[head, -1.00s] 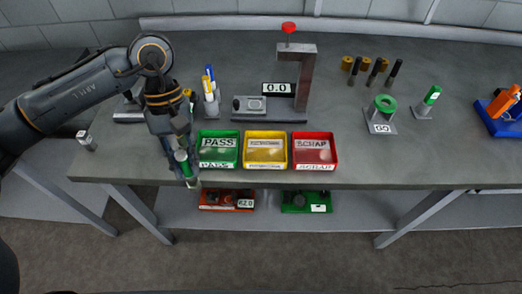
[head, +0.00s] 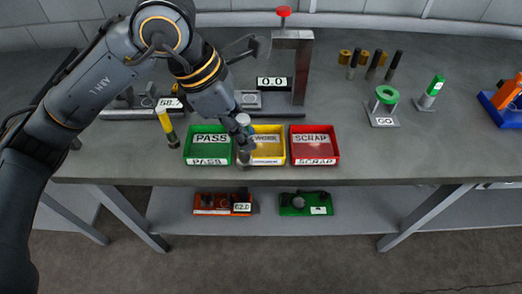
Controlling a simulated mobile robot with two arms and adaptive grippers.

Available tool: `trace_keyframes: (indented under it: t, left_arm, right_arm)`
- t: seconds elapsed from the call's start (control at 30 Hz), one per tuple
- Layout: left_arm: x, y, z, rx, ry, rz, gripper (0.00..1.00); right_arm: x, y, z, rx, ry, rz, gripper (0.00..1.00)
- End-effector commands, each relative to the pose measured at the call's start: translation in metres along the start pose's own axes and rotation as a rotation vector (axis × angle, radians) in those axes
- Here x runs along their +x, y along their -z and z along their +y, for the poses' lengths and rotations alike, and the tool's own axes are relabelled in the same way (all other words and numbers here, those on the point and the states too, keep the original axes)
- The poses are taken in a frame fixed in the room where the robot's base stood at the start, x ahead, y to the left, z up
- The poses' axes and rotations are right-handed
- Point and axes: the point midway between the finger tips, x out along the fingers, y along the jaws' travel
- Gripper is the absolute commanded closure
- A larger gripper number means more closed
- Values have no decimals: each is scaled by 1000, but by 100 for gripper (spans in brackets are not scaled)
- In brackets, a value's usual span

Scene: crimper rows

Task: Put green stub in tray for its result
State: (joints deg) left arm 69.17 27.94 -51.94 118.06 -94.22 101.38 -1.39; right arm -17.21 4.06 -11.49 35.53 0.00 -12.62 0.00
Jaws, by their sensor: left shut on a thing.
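My left gripper (head: 243,148) is shut on the green stub (head: 243,120), which is mostly hidden by the fingers; only a pale end shows clearly. The gripper points down over the border between the green PASS tray (head: 190,154) and the yellow tray (head: 281,158), whose label is partly covered and seems to read REWORK. The red SCRAP tray (head: 336,157) stands to the right of the yellow one. All three trays stand side by side near the table's front edge. My right gripper is not in view.
A stand with a red knob (head: 284,12) and a 0.0 display (head: 272,83) is behind the trays. A yellow-and-dark upright piece (head: 167,127) stands left of PASS. A green ring gauge marked GO (head: 388,95) and a green-and-white piece (head: 433,90) stand right.

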Motion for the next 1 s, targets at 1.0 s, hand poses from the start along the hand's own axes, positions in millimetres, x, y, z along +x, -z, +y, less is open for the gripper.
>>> trace_keyframes:
  t: [1.0]
  left_arm:
    - [24, -41, 70, -642, -250, -16, 100]
  right_arm:
    - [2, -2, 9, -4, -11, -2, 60]
